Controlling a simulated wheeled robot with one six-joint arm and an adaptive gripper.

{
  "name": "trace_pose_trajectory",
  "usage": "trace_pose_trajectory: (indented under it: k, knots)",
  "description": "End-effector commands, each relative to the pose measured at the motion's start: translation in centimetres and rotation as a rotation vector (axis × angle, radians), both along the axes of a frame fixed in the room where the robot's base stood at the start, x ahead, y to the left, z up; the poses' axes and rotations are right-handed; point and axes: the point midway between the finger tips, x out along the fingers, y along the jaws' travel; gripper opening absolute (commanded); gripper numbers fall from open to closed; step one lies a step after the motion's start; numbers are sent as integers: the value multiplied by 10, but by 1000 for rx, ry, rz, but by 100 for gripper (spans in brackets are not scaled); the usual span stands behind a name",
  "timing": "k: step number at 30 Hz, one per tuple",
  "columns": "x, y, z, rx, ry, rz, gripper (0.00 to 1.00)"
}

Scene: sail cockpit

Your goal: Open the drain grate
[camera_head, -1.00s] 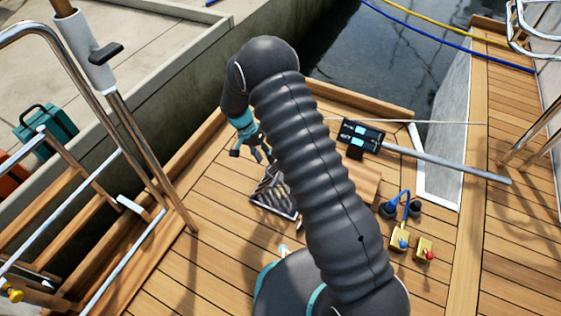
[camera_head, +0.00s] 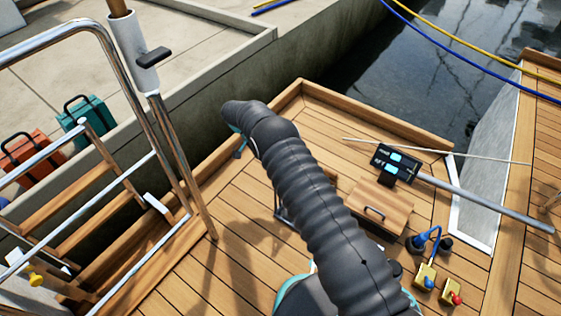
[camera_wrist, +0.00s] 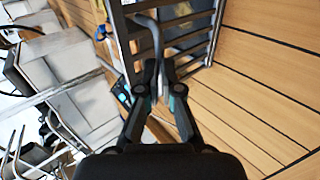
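The drain grate (camera_wrist: 196,46), a dark metal frame with several parallel bars, fills the upper middle of the wrist view. A grey curved handle (camera_wrist: 156,38) reaches down from it between my fingers. My gripper (camera_wrist: 160,70) has its two fingertips close together around this handle, and it looks shut on it. In the head view my arm hides most of the grate; only a dark edge (camera_head: 283,216) shows beside the arm. My gripper is mostly hidden there too, with a bit of teal showing. I cannot tell how far the grate is tilted.
A wooden hatch with a handle (camera_head: 382,206) and a black box with a long rod (camera_head: 394,160) lie right of my arm. Yellow blocks (camera_head: 425,277) stand at lower right. Planks (camera_head: 245,245) between are clear.

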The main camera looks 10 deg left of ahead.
Motion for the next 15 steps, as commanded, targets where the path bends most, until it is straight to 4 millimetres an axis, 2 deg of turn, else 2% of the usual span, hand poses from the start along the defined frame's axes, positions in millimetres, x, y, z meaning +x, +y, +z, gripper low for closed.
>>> trace_pose_trajectory:
  k: [1,15]
  knots:
    - [-4,-5,-27,-14,21,-2,0]
    - [-1,8,-31,-91,61,0,0]
